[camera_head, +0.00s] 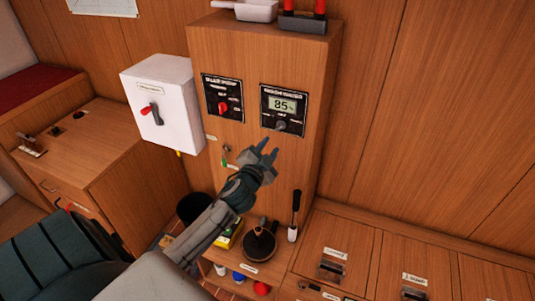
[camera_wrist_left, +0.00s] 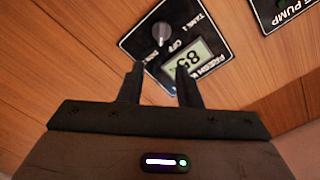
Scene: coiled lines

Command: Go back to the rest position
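My left gripper (camera_head: 269,148) is in front of the wooden cabinet, just below the fresh water panel (camera_head: 296,113). Its two fingers are apart with nothing between them. In the left wrist view the open fingers (camera_wrist_left: 160,68) point at this panel, which has a grey knob (camera_wrist_left: 161,32) and a display (camera_wrist_left: 188,64). The display reads 85% in the head view. I see no contact between the fingers and the panel. My right gripper is in neither view.
A bilge pump panel (camera_head: 223,98) with a red knob is left of the fresh water panel. A white switch box (camera_head: 177,92) juts out further left. A low shelf (camera_head: 281,255) below my left arm holds a dark pan-like item (camera_head: 259,245). Drawers (camera_head: 335,250) are at right.

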